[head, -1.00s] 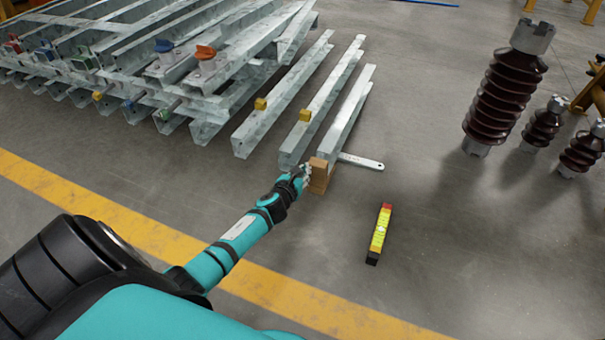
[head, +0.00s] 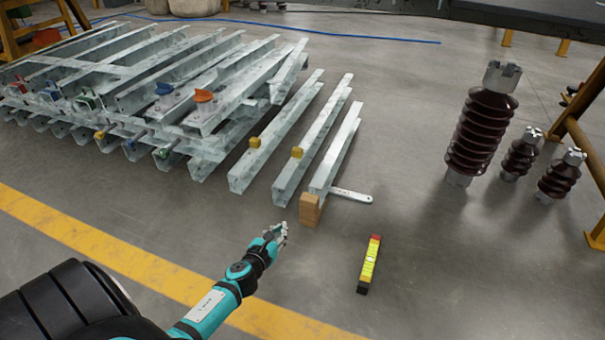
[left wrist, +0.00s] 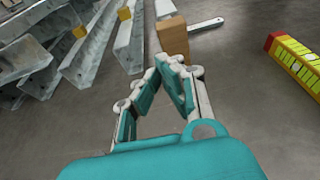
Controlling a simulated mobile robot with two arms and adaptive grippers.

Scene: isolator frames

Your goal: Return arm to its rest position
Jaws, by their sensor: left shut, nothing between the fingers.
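My left arm comes in from the lower left in the head view, with the left gripper (head: 281,234) over bare floor, in front of and left of a brown block (head: 311,210). The gripper is shut and empty. In the left wrist view its fingertips (left wrist: 165,62) meet, and the brown block (left wrist: 173,36) lies beyond them, apart from the fingers. The block stands at the near end of the rightmost loose steel beam (head: 337,150). My right gripper is not in view.
A yellow level (head: 370,262) lies on the floor to the right. A flat metal bar (head: 351,195) sticks out beside the block. A steel beam stack (head: 150,75) fills the upper left. Brown insulators (head: 482,130) stand at the right. A yellow line (head: 120,250) crosses the clear near floor.

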